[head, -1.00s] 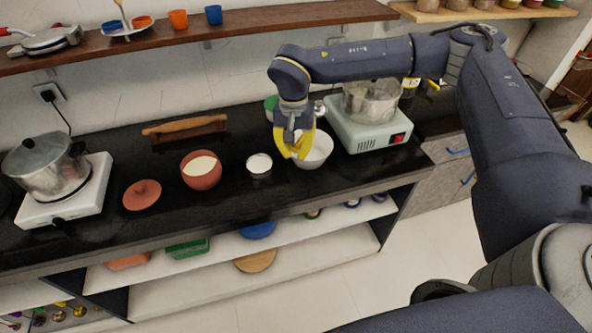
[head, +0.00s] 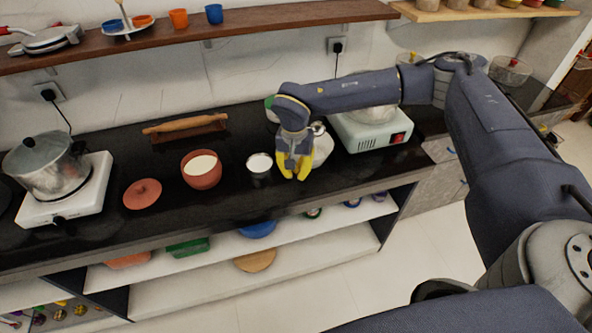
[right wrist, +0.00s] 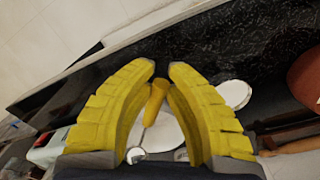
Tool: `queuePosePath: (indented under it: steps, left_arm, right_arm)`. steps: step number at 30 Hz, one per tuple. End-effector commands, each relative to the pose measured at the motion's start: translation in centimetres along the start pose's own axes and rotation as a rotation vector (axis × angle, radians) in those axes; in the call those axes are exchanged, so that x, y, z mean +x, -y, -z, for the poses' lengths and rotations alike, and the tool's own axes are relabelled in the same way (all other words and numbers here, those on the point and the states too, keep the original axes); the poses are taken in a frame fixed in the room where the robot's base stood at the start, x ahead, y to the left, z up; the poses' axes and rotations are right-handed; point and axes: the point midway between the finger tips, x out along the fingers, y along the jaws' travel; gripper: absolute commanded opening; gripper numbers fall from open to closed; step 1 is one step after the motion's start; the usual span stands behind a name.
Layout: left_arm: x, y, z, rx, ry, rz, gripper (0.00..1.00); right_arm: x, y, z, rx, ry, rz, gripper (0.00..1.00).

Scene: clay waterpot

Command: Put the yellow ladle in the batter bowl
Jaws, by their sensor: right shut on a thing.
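My right gripper (head: 293,174) is shut on the yellow ladle, with its yellow fingers pointing down near the counter's front. In the right wrist view the ladle's yellow handle (right wrist: 155,102) shows between the fingers (right wrist: 161,72). A grey rounded part, likely its scoop (head: 318,129), shows behind the gripper. The white bowl (head: 323,150), likely the batter bowl, is behind and right of the gripper, mostly hidden; it also shows below the handle in the right wrist view (right wrist: 166,134). I cannot tell whether the ladle touches the bowl. My left gripper is not in view.
A small cup with white contents (head: 259,164) stands just left of the gripper. Farther left are a clay pot (head: 201,178), a clay lid (head: 142,194) and a steel pot (head: 45,168) on a hotplate. A white appliance (head: 372,133) stands right. A rolling pin (head: 185,124) lies behind.

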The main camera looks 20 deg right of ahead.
Motion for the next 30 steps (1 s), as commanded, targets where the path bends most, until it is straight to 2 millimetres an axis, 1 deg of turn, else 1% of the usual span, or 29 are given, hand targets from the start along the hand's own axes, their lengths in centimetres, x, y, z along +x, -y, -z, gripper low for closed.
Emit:
queuePosePath:
  steps: [6,19,23,24,29,30]
  left_arm:
    - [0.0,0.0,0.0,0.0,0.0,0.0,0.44]
    - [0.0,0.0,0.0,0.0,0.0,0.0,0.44]
    - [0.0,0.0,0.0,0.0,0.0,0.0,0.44]
    - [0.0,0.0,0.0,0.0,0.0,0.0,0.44]
    - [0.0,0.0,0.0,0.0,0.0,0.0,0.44]
    - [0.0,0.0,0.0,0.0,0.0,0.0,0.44]
  right_arm:
    - [0.0,0.0,0.0,0.0,-0.001,0.0,0.0]
    - [1.1,0.0,0.0,0.0,0.0,0.0,0.0]
    - [1.1,0.1,0.0,0.0,-0.001,0.001,0.0]
    - [1.1,0.0,0.0,0.0,0.0,0.0,0.17]
    - [1.1,0.1,0.0,0.0,0.0,0.0,0.36]
    - [1.1,0.0,0.0,0.0,0.0,0.0,0.38]
